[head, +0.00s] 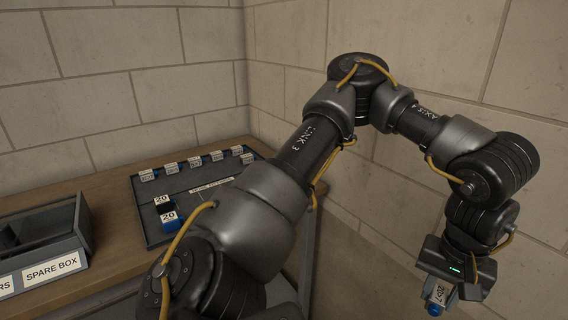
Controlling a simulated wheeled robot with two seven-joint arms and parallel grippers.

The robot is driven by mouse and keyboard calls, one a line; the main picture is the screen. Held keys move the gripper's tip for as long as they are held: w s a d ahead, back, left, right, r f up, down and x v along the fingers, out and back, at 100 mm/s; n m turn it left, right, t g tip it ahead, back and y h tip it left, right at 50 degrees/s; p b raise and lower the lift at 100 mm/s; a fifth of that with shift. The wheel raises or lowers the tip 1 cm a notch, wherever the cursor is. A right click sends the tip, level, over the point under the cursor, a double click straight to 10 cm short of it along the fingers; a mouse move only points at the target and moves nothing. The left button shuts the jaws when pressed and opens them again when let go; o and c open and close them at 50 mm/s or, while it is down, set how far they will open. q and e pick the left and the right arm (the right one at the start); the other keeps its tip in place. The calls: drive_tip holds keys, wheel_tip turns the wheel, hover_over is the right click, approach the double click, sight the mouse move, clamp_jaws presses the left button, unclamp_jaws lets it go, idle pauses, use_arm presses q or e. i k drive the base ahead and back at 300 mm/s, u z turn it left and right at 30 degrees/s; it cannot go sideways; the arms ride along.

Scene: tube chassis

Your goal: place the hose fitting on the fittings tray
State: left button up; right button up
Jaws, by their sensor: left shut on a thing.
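My left gripper (448,285) hangs at the lower right, away from the table and in front of the wall. It is shut on a small blue fitting with a white tag (437,298), which I take for the hose fitting. Part of it is hidden by the gripper. The dark tray (148,197), apparently the fittings tray, lies on the table left of my arm. Its middle label is too small to read. My right gripper is not in view.
Several white-tagged items (195,161) line the tray's back edge. An open box labelled SPARE BOX (55,267) stands on the wooden table (110,250) at the left. My left arm covers the tray's near right part. Stone walls close off the back and right.

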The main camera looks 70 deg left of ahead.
sight(154, 191)
drive_tip(key=u, duration=2.5)
